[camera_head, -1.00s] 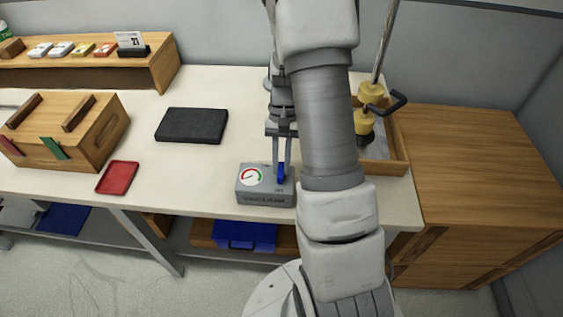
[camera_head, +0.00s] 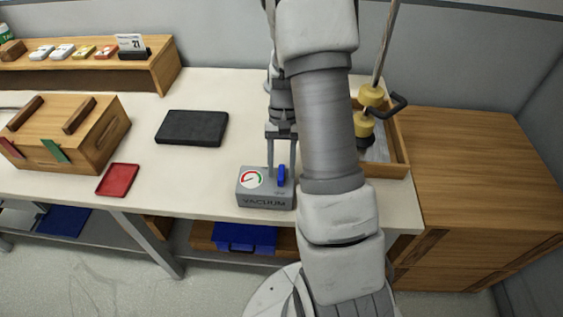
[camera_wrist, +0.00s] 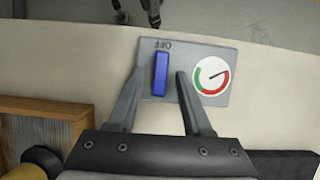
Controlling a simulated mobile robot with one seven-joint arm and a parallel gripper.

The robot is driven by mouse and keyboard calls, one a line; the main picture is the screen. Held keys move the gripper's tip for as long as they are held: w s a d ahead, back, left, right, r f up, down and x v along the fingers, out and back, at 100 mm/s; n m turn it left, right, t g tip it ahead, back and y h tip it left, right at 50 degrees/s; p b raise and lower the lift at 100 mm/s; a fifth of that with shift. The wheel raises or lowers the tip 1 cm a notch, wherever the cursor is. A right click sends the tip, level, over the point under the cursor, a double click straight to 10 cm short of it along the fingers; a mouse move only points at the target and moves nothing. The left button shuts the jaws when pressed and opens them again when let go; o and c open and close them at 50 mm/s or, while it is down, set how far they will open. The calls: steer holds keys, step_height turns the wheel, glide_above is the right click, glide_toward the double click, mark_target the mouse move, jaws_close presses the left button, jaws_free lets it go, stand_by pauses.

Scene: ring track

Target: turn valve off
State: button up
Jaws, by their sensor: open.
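A grey box marked VACUUM (camera_head: 265,202) stands near the front edge of the white table. It carries a blue valve handle (camera_head: 281,175) and a round gauge (camera_head: 251,179) with red and green arcs. In the wrist view, the blue handle (camera_wrist: 160,75) lies straight, one end near the OFF label (camera_wrist: 163,45). The gauge (camera_wrist: 211,75) is to its right. My gripper (camera_head: 281,168) is open above the box. In the wrist view, its fingers (camera_wrist: 159,73) stand on either side of the handle, with a gap on each side.
A black pad (camera_head: 192,128), a red tray (camera_head: 118,180) and a wooden box (camera_head: 95,145) are to the left. A wooden tray (camera_head: 398,165) with yellow-fitted hardware is to the right, partly hidden by my arm. White table is clear around the black pad.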

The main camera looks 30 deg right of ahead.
steer(key=p+v, duration=0.1)
steer(key=v, duration=1.6)
steer(key=shift+w, duration=0.2)
steer(key=shift+r, duration=0.15)
steer(key=s+a+r+n+t+h, duration=0.2)
steer(key=s+a+r+n+t, duration=0.15)
steer(key=s+a+r, duration=0.45)
steer(key=s+a+r+n+t, duration=0.1)
steer(key=s+a+n+t, duration=0.2)
steer(key=s, duration=0.7)
steer(key=a+t, duration=0.2)
steer(key=a, duration=0.1)
steer(key=shift+a+r+t, duration=0.35)
steer(key=shift+a+r, duration=0.05)
steer(key=shift+d, duration=0.2)
